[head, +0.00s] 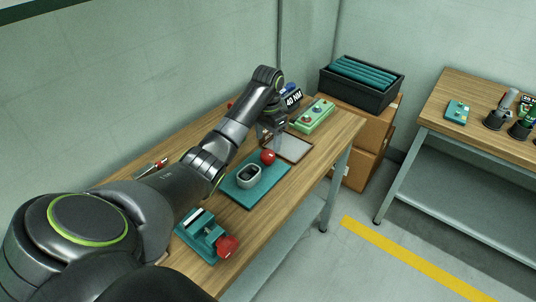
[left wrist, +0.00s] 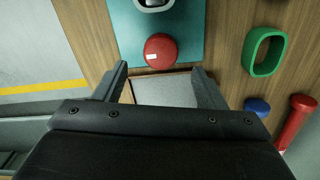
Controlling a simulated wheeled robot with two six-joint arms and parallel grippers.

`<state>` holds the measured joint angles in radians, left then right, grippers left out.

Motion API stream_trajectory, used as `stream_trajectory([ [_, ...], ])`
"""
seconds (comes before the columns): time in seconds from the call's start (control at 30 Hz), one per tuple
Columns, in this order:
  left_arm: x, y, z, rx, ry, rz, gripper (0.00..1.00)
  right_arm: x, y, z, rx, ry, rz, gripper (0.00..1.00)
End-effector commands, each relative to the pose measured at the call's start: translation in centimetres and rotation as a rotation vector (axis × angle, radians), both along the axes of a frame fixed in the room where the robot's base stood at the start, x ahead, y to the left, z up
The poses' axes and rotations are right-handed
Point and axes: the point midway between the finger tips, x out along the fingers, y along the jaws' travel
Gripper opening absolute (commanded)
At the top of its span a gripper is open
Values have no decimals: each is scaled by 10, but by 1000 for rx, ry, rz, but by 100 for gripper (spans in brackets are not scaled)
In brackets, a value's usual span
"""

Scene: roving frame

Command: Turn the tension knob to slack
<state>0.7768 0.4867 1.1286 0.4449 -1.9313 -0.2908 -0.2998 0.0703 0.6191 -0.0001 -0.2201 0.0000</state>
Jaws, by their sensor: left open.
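A round red knob (head: 268,157) with a small white mark sits at the far end of a teal board (head: 240,196), beside a grey oval ring (head: 248,176). The knob also shows in the left wrist view (left wrist: 160,50), with the mark on its lower left. I cannot read a scale or its setting. My left gripper (head: 270,143) is open and empty near the knob. In the left wrist view its fingertips (left wrist: 159,69) are spread wider than the knob, which lies just ahead of them. My right gripper is out of view.
A shallow grey tray (left wrist: 163,92) lies beside the board. A green ring (left wrist: 249,55), blue piece (left wrist: 257,106) and red cylinder (left wrist: 296,121) lie to its right. A teal fixture with another red knob (head: 228,247) stands nearer. A green box (head: 311,116) is farther along the bench.

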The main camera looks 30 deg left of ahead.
Motion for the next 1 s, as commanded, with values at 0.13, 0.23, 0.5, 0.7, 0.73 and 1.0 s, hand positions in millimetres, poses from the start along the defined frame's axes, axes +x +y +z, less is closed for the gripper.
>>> stream_trajectory([
  [0.13, -1, 0, -26, -1, 2, 1, 65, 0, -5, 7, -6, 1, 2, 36],
  [0.23, 0, 0, -41, 0, 2, 1, 65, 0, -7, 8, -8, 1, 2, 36],
  [0.5, 0, 0, -56, 1, -1, 1, 65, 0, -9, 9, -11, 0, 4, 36],
  [0.7, 0, 0, -56, 1, -1, 1, 65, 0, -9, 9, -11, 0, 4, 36],
  [0.73, 0, 0, -56, 1, -1, 1, 62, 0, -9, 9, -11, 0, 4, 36],
  [1.0, 0, 0, -56, 1, -1, 1, 27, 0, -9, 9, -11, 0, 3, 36],
])
